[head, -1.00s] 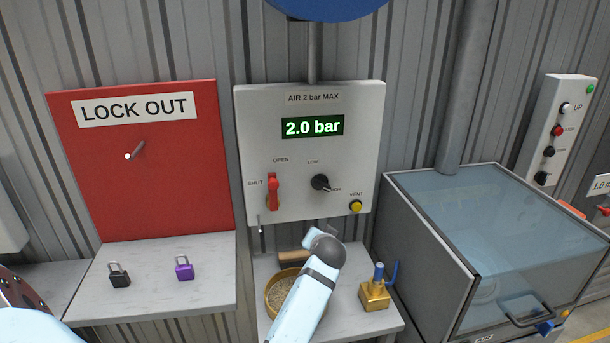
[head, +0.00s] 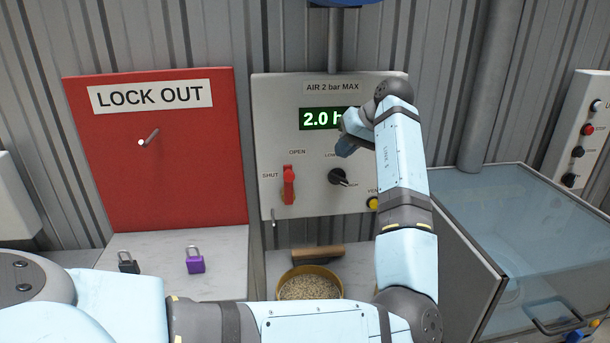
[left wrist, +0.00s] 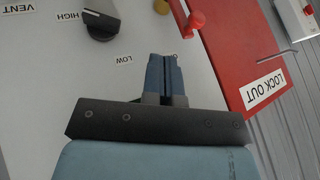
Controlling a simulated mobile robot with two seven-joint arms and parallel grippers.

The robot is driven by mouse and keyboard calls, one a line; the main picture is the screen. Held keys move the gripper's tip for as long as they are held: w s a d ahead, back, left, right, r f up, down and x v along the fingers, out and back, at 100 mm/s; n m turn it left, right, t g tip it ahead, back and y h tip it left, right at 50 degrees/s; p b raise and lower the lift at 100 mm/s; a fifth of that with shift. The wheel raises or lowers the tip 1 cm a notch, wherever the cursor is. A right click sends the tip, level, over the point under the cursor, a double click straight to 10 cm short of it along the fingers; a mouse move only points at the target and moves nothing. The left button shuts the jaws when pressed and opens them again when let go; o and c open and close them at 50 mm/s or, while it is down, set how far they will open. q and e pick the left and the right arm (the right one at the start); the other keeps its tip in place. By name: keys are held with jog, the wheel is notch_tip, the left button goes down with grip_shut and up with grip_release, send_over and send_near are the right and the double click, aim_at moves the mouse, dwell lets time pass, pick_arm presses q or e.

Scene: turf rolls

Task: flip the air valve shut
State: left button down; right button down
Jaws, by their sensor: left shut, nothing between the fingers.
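The air valve's red lever (head: 289,185) stands upright on the white AIR panel (head: 265,110), pointing up toward the OPEN label, with SHUT to its left. In the left wrist view, which is turned over, the red lever (left wrist: 195,21) shows near the top, beyond my fingers. My left gripper (head: 345,149) hangs in front of the panel, up and to the right of the lever and apart from it. In the left wrist view its blue fingers (left wrist: 165,75) are together with nothing between them. My right gripper is in neither view.
A black knob (head: 338,177) and yellow vent button (head: 373,204) lie right of the lever. The red LOCK OUT board (head: 155,195) with a peg stands left. Below are padlocks (head: 195,261) and a bowl (head: 310,272). A glass-topped tank (head: 540,220) stands right.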

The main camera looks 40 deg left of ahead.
pick_arm(q)
jog(key=shift+d+r, duration=0.1)
jog(key=shift+r, duration=0.15)
jog(key=s+a+f+p, duration=0.1)
jog(key=s+a+f, duration=0.3)
jog(key=a+f, duration=0.4)
jog(key=shift+s+a+p, duration=0.2)
jog(key=shift+s+p, duration=0.1)
dwell(0.3)
jog(key=shift+a, duration=0.1)
